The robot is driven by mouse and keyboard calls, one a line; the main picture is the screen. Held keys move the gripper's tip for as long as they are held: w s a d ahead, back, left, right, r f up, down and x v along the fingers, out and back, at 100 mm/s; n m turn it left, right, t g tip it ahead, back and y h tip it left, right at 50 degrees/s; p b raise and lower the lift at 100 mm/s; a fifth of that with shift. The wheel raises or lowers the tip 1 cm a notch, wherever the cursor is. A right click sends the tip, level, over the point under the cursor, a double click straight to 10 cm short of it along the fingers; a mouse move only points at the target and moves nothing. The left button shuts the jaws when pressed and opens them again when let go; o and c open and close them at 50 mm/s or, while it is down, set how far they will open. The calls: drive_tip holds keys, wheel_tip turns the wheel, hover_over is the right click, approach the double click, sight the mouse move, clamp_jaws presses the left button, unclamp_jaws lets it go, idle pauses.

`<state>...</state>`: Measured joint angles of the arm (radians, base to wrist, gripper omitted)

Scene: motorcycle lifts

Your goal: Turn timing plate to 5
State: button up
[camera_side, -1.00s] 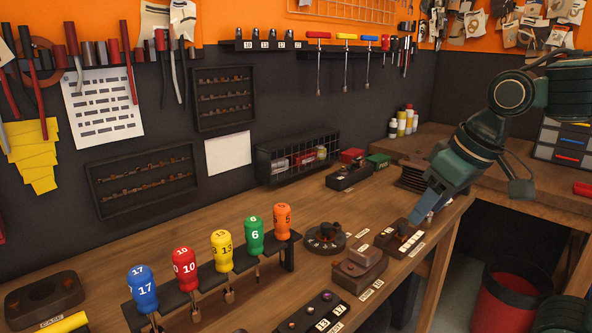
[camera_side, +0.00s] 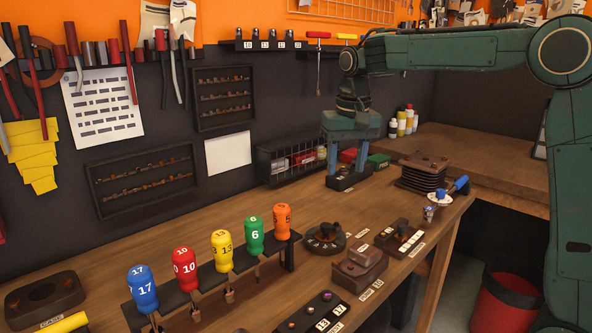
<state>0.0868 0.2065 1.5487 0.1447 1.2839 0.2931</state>
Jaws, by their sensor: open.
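A round dark dial (camera_side: 325,238) with a knob and small pale marks lies on the bench right of the screwdriver rack. It looks like the timing plate, but its marks are too small to read and I cannot tell its setting. My gripper (camera_side: 347,168) points down over a small dark block (camera_side: 349,181) with a pale label, behind the dial and apart from it. Its two blue fingers are spread, one at each side above the block. I cannot tell whether they touch it.
A rack of screwdrivers with coloured, numbered handles (camera_side: 254,236) stands left of the dial. A brown block (camera_side: 360,264) and a labelled switch panel (camera_side: 400,236) sit to its right. A stack of dark plates (camera_side: 425,172) and a blue-handled tool (camera_side: 455,186) lie farther right. A wire basket (camera_side: 285,160) stands against the wall.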

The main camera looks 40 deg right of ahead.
drive_tip(key=m+g, duration=0.1)
drive_tip(key=m, duration=0.1)
hover_over(326, 224)
wheel_tip(326, 224, down, 5)
drive_tip(key=shift+w+a+r, duration=0.15)
drive_tip(key=shift+a, duration=0.1)
wheel_tip(326, 224, down, 14)
drive_tip(key=shift+d+r, duration=0.1)
drive_tip(key=shift+d, duration=0.05)
idle(0.4)
drive_tip(key=shift+c, duration=0.3)
drive_tip(key=c, duration=0.9)
